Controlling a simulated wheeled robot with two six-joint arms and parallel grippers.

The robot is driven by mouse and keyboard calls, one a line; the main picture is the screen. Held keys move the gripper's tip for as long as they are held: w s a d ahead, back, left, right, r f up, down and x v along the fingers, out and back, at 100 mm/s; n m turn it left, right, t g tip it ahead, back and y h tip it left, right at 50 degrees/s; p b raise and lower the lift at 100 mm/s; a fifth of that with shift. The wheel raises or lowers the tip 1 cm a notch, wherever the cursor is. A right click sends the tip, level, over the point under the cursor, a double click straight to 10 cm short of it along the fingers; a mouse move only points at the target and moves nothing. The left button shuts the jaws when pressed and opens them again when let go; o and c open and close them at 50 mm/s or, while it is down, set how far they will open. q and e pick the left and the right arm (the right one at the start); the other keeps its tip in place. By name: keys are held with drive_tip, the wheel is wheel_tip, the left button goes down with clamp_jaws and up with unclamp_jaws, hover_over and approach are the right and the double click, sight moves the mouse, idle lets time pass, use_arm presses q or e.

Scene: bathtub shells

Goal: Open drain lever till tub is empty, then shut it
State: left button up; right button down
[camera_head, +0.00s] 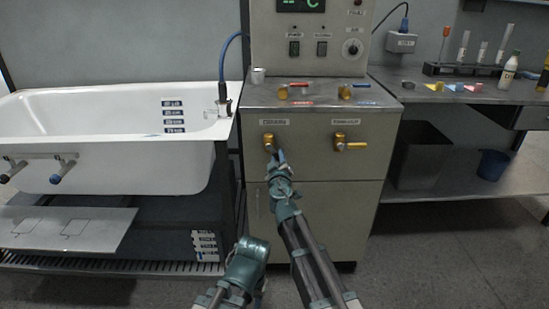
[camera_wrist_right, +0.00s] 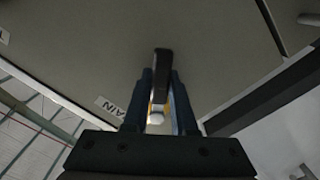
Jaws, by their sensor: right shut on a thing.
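The white tub (camera_head: 120,156) stands at the left; I cannot tell whether water lies in it. Two brass valves sit on the front of the grey cabinet (camera_head: 320,215). The left one is the drain lever (camera_head: 268,141); its label (camera_wrist_right: 110,106) ends in "AIN" in the right wrist view. My right gripper (camera_head: 279,156) is at this lever, reaching up from below. In the right wrist view its blue fingers (camera_wrist_right: 161,98) are shut on the dark lever handle (camera_wrist_right: 162,66), with a brass part between them. My left gripper does not show.
The other brass valve (camera_head: 350,143) is close at the right on the same cabinet. Brass taps (camera_head: 283,92) stand on the cabinet top. A blue hose (camera_head: 222,62) runs to the tub rim. A side bench (camera_head: 450,91) with bottles is at the right.

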drive_tip(key=n, duration=0.2)
drive_tip(key=d+r+n+p, duration=0.1)
drive_tip(key=r+n, duration=0.1)
drive_tip(key=n, duration=0.1)
drive_tip(key=shift+d+n+p, duration=0.25)
drive_tip(key=shift+n+p, duration=0.05)
drive_tip(key=shift+p, duration=0.1)
drive_tip(key=shift+d+r+n+p, duration=0.1)
drive_tip(key=shift+r+n+p, duration=0.35)
drive_tip(key=shift+n, duration=0.65)
drive_tip(key=shift+d+r+n+p, duration=0.1)
drive_tip(key=shift+r+n+p, duration=0.35)
drive_tip(key=shift+n, duration=0.65)
drive_tip(key=c, duration=0.7)
unclamp_jaws()
drive_tip(key=shift+s, duration=0.15)
drive_tip(key=s, duration=1.3)
drive_tip(key=shift+s, duration=0.3)
